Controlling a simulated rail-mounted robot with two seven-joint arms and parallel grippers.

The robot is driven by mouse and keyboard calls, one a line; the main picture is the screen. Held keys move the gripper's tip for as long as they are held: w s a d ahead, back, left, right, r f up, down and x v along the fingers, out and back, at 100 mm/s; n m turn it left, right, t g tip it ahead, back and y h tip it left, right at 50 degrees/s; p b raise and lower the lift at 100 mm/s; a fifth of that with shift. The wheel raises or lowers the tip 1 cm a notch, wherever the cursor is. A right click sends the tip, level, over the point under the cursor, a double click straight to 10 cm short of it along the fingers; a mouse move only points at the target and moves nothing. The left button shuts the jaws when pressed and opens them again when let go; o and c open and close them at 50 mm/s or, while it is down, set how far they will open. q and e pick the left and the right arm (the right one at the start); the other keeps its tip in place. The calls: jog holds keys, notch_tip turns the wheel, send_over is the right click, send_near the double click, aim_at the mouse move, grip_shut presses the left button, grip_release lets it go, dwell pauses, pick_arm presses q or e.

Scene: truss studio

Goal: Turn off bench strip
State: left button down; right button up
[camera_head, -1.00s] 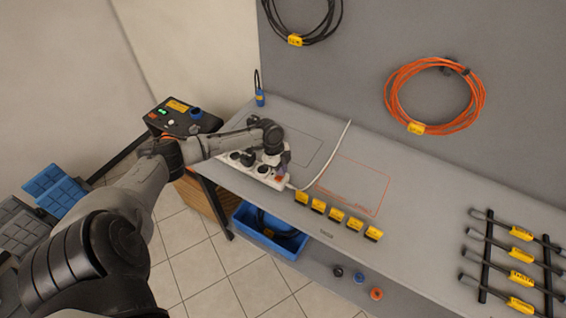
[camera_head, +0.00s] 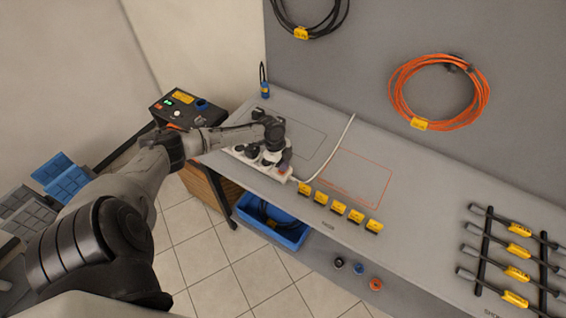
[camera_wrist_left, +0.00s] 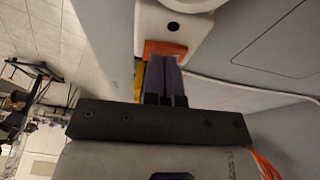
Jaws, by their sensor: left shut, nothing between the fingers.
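The bench strip (camera_head: 279,173) is a white power strip with dark plugs in it, lying near the front left edge of the bench. In the left wrist view, the white end of the strip (camera_wrist_left: 176,28) shows with an orange-red switch (camera_wrist_left: 166,48). My left gripper (camera_wrist_left: 163,60) is shut and empty, its fingertips at the switch and covering part of it. I cannot tell whether they press it. In the head view, the left gripper (camera_head: 285,164) is over the strip's right end and hides the switch. My right gripper is not in view.
A white cable (camera_head: 333,155) runs from the strip across the bench. Yellow-labelled blocks (camera_head: 339,208) line the front edge. A black control box (camera_head: 182,104) stands left of the bench, and a blue bin (camera_head: 270,228) sits below. The bench middle (camera_head: 410,205) is clear.

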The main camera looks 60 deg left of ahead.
pick_arm(q)
jog(key=shift+r+p, duration=0.4)
jog(key=shift+r, duration=0.1)
jog(key=r+p, duration=0.1)
jog(key=r, duration=0.1)
jog(key=r+p, duration=0.1)
jog(key=p, duration=0.1)
jog(key=shift+w+a+r, duration=0.1)
jog(key=shift+w+r, duration=0.1)
jog(key=shift+r, duration=0.2)
jog(key=w+a+b+v, duration=0.1)
jog(key=v, duration=0.8)
jog(key=shift+w, duration=0.1)
jog(key=shift+n, duration=0.3)
